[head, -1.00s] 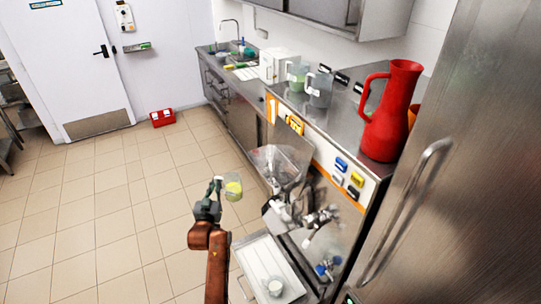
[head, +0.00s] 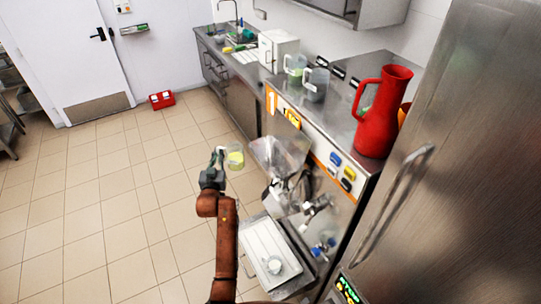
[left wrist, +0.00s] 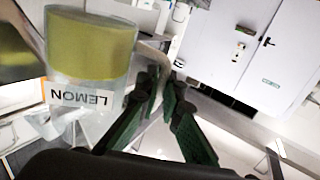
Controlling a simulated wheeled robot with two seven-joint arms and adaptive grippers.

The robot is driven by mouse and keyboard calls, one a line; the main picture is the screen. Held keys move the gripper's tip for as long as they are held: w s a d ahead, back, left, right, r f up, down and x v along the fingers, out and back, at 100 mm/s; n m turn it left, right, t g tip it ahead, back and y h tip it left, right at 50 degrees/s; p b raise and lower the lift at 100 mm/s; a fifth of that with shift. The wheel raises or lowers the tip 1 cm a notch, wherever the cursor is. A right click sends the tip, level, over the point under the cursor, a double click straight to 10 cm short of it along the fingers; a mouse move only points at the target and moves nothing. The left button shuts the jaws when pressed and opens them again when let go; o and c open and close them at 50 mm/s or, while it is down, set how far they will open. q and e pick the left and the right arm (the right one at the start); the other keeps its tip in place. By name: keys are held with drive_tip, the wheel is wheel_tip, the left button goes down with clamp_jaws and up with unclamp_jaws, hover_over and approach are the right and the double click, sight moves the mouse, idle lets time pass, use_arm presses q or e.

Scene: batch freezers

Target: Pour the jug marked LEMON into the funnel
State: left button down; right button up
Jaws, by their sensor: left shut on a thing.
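The jug marked LEMON (head: 235,158) is clear, with yellow liquid in it. My left gripper (head: 218,164) is shut on its handle side and holds it above the floor, left of the machine. In the left wrist view the jug (left wrist: 92,50) is at the upper left, its LEMON label (left wrist: 80,97) upside down, and the green fingers (left wrist: 163,92) are beside it. The jug looks about upright. The clear funnel (head: 279,153) sits on the steel machine, to the right of the jug and apart from it. My right gripper is not in view.
A white tray (head: 262,240) with a small cup (head: 274,265) is below the funnel. A red jug (head: 381,115) and two clear jugs (head: 315,82) stand on the counter. A steel door with a handle (head: 395,205) is at right.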

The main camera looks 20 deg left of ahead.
use_arm(q)
drive_tip(key=shift+d+r+m, duration=0.15)
drive_tip(key=shift+r+m, duration=0.1)
drive_tip(key=shift+r, duration=0.3)
drive_tip(key=shift+d+r+m, duration=0.15)
drive_tip(key=shift+r+m, duration=0.1)
drive_tip(key=shift+r, duration=0.25)
drive_tip(key=r+m, duration=0.1)
drive_tip(key=r, duration=0.1)
drive_tip(key=d+r+m+p, duration=0.1)
drive_tip(key=r, duration=0.2)
drive_tip(key=d+r+m+p, duration=0.1)
drive_tip(key=r, duration=0.1)
drive_tip(key=shift+w+r+t, duration=0.15)
drive_tip(key=shift+w+t, duration=0.05)
drive_tip(key=shift+t, duration=0.2)
drive_tip(key=shift+d+r+m+b, duration=0.35)
drive_tip(key=shift+d+m+b, duration=0.15)
drive_tip(key=shift+m, duration=0.2)
drive_tip(key=w+d+r+m+t+h+b, duration=0.1)
drive_tip(key=d+r+m+b, duration=0.1)
drive_tip(key=d+r+m, duration=0.2)
drive_tip(key=shift+d+m, duration=0.35)
drive_tip(key=shift+m, duration=1.25)
drive_tip(key=shift+d+r+m+t, duration=0.3)
drive_tip(key=shift+r+m+t, duration=0.1)
drive_tip(key=shift+m, duration=0.1)
drive_tip(key=shift+w+d+m+h+b, duration=0.1)
drive_tip(key=shift+d+m+h+b, duration=0.25)
drive_tip(key=shift+m, duration=0.15)
